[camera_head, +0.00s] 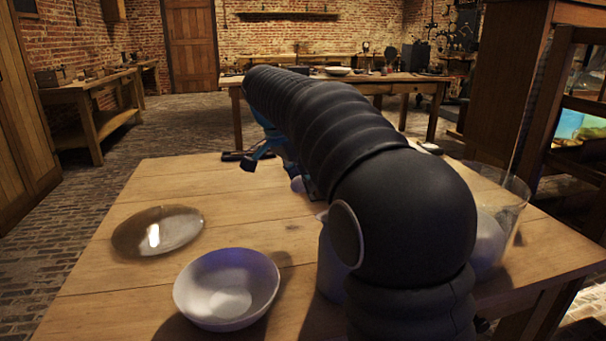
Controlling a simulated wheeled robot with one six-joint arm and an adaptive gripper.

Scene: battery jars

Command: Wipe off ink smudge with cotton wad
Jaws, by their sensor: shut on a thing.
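My gripper (283,172), with blue parts, is over the far part of the wooden table (140,200), mostly behind my dark ribbed arm. One blue finger shows on its left side; the other is largely hidden. A small pale, rounded piece (297,184), which looks like the cotton wad, shows at the fingers, and the gripper is shut on it. Whether it touches the tabletop cannot be told. I cannot make out the ink smudge; my arm covers that part of the table.
A white bowl (228,290) stands at the front, with a shallow glass dish (157,231) behind it to the left. A pale jar (331,262) and a clear glass vessel (511,200) are partly behind my arm.

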